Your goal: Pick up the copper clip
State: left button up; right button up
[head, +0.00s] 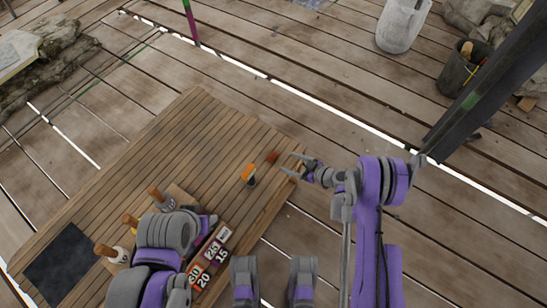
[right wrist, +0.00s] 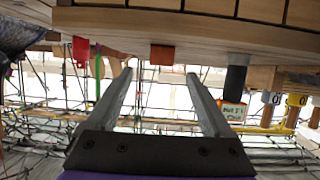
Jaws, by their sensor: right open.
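The copper clip (head: 271,157) is a small reddish-brown block near the right edge of the slatted wooden table (head: 215,125). In the right wrist view the clip (right wrist: 162,55) appears just beyond the fingertips, roughly centred between them. My right gripper (head: 290,164) is open and empty at the table's right edge, its two fingers pointing left toward the clip with a small gap left. The fingers also show in the right wrist view (right wrist: 159,73). My left arm is folded at the lower left; its fingers are not visible.
An orange-topped dark item (head: 249,175) with a label stands close to the clip. Wooden-handled tools (head: 160,198), numbered tags (head: 212,255) and a dark mat (head: 58,265) lie nearer the lower left. The table around the clip's far side is clear.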

aim_at(276, 158)
jog(key=b+x, duration=0.1)
jog(key=x, duration=0.7)
jog(key=shift+a+f, duration=0.15)
jog(key=shift+a, duration=0.15)
jog(key=shift+s, duration=0.1)
grip_shut()
